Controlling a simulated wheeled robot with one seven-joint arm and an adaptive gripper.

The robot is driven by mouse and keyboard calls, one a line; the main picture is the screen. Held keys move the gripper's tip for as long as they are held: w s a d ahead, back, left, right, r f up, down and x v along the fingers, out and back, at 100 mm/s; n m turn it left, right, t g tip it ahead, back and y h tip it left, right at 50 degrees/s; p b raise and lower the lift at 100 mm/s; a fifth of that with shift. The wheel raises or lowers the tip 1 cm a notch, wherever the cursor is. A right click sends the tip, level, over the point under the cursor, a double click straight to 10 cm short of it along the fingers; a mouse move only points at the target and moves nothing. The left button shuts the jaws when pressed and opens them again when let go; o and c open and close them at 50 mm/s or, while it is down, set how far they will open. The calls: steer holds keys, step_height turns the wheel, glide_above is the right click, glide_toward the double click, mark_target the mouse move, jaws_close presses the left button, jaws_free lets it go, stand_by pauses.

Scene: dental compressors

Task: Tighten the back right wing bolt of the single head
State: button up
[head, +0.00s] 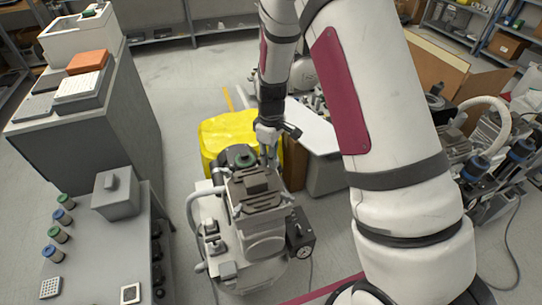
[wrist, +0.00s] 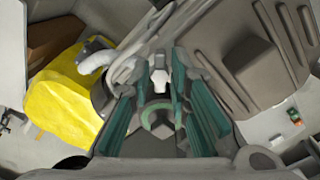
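The single-head compressor stands on the floor in the middle of the head view, its grey ribbed head (head: 258,192) on top. The ribbed cover also shows in the wrist view (wrist: 255,65). My gripper (head: 268,158) points down at the head's far right edge. In the wrist view my gripper (wrist: 161,75) has its two teal-sided fingers apart, with a small pale bolt-like part (wrist: 158,82) between them. I cannot tell whether either finger touches it. The other wing bolts are not clear.
A yellow-covered block (head: 215,135) stands behind the compressor, close to my gripper. A grey bench (head: 105,245) is at the left. A white-topped table (head: 315,130) stands behind right. More compressors (head: 490,150) are at the far right.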

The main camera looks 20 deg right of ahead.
jaws_close()
steer(key=shift+m, duration=0.4)
steer(key=m, duration=0.7)
steer(key=shift+m+p, duration=0.3)
steer(key=m, duration=0.4)
steer(key=m+p, duration=0.1)
steer(key=m, duration=0.4)
steer(key=shift+m, duration=0.4)
